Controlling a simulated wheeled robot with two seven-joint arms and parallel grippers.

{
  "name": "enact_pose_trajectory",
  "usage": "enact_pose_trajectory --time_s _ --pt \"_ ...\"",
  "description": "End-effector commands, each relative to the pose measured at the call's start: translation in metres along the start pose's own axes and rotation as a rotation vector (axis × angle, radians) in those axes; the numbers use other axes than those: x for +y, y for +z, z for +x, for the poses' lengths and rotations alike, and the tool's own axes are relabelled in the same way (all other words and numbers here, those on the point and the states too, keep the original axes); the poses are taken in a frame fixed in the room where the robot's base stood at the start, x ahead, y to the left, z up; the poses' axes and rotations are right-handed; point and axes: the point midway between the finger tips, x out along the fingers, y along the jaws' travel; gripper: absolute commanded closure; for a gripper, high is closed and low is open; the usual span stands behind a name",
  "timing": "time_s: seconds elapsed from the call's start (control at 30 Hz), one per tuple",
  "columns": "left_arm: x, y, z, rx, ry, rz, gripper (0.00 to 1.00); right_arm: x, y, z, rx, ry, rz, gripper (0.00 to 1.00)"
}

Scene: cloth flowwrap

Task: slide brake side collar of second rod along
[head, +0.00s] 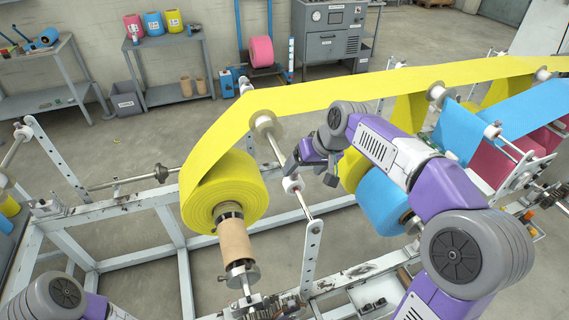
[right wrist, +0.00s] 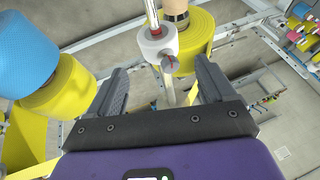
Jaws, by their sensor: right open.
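A thin pale rod (head: 303,205) slants down from under the yellow web to a perforated white upright. A white collar (head: 291,184) with a red mark sits around this rod, and it also shows in the right wrist view (right wrist: 157,43). My right gripper (head: 312,172) is open just right of the collar. Whether a finger touches the rod cannot be told. My left arm shows only at the lower left; its gripper is out of view.
A large yellow roll (head: 238,190) on a brown core (head: 233,240) stands close left of the rod. A blue roll (head: 383,200) is right of it. The yellow web (head: 330,88) stretches above the gripper. The white frame upright (head: 310,255) is nearby.

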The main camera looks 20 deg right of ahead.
Motion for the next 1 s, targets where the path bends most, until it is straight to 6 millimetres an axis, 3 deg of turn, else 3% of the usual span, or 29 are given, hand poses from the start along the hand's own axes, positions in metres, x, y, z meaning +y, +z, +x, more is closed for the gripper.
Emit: enact_pose_trajectory --time_s 0.5,0.87,1.0 --pt "-0.004 0.0 0.011 -0.001 0.0 -0.001 0.52 0.0 0.001 0.068 -0.002 0.0 0.0 0.17" --pt "-0.004 0.0 0.011 -0.001 0.0 0.0 0.52 0.0 0.0 0.075 0.0 0.0 0.0 0.17" --pt "-0.004 0.0 0.011 -0.001 0.0 0.0 0.52 0.0 0.0 0.075 0.0 0.0 0.0 0.34"
